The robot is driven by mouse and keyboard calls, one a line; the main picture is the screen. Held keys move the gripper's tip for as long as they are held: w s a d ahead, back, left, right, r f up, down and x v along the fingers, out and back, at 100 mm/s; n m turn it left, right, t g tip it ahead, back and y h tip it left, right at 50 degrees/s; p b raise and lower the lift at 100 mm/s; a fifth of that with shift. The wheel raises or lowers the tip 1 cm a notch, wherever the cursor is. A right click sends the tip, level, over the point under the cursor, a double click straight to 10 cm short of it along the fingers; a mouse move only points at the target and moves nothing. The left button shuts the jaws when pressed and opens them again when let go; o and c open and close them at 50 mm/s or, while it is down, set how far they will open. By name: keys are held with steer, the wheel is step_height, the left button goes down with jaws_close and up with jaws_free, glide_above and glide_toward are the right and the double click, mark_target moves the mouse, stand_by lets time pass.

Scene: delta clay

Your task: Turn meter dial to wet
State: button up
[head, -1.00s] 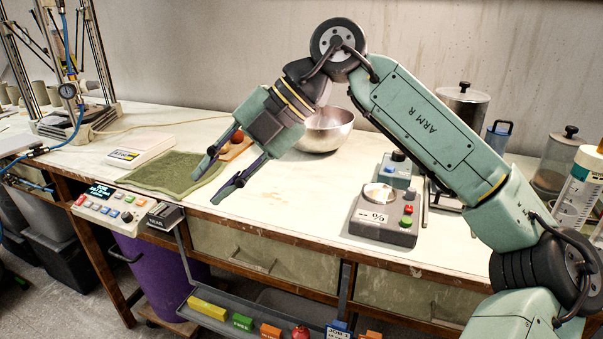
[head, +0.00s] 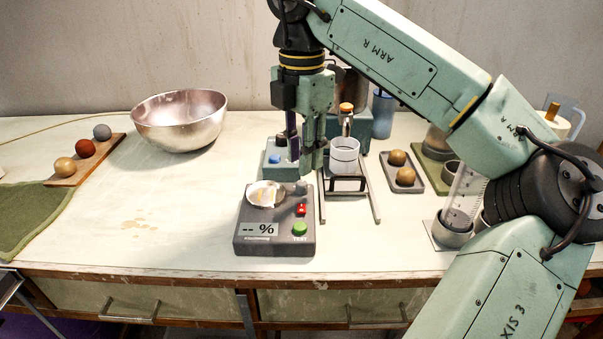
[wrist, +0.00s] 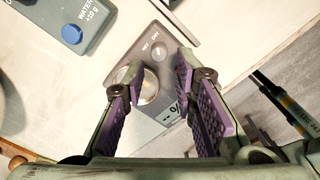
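The meter (head: 275,246) is a dark grey box on the bench, with a "-- %" display, a round metal pan, a red switch and a green TEST button. Its grey dial (head: 301,187) sits at the back right corner. In the wrist view the dial (wrist: 158,49) shows beyond the fingers, with small labels that seem to read WET and DRY. Its pointer setting is too small to tell. My gripper (head: 303,163) points down above the back of the meter. Its purple-padded fingers (wrist: 162,72) are apart and empty in the wrist view, and I see no contact with the dial.
A blue-buttoned water box (head: 278,158) stands just behind the meter. A white cup (head: 344,158) on a metal stand is close on the right. A steel bowl (head: 180,122) and a wooden board with balls (head: 88,160) are left. The bench front-left of the meter is clear.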

mark_target(302, 182)
steer(key=shift+f+p, duration=0.3)
steer(key=shift+f, duration=2.4)
steer(key=shift+c, duration=0.5)
jaws_close()
